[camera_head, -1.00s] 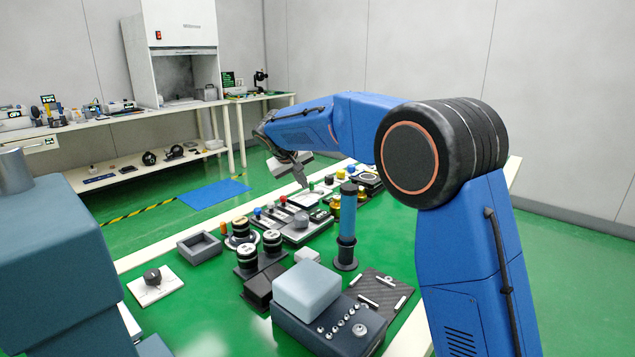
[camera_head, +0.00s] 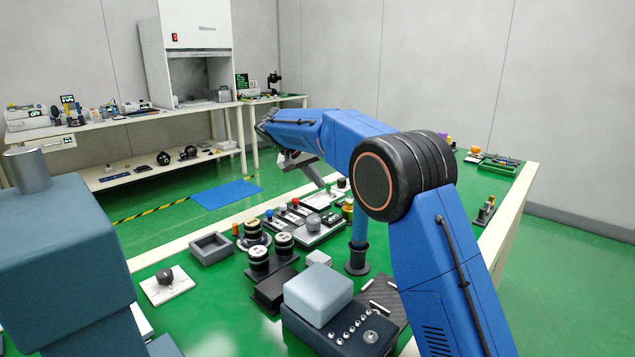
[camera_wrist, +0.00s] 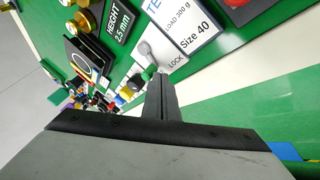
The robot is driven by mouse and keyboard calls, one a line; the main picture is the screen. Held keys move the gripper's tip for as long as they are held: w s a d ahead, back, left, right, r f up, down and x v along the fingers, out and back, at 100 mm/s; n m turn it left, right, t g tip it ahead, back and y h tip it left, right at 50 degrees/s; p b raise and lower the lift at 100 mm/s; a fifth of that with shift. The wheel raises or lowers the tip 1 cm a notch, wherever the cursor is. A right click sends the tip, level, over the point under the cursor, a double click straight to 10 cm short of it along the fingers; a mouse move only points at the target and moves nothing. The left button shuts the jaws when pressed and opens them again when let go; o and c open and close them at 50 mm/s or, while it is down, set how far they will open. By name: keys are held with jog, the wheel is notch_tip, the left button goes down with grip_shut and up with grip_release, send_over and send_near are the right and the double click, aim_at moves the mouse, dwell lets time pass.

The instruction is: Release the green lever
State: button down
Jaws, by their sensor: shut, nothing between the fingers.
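In the wrist view, a small green lever tip (camera_wrist: 149,73) shows beside the end of my gripper (camera_wrist: 161,77), near a white plate with the word LOCK (camera_wrist: 176,62). My gripper's fingers are together with nothing between them. The tip looks very close to the green part; I cannot tell whether they touch. In the head view, my gripper (camera_head: 321,185) points down at the far left side of the green table, and the lever cannot be made out clearly there.
A blue post on a black base (camera_head: 357,259) stands on the near side of my gripper. A Size 40 label (camera_wrist: 192,33) lies beside the lock plate.

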jog(key=shift+s, duration=0.1)
jog(key=shift+s+d, duration=0.25)
jog(key=shift+s, duration=0.35)
jog(key=v, duration=1.7)
jog(key=shift+a+r, duration=0.2)
jog(key=shift+a, duration=0.05)
jog(key=shift+w, duration=0.1)
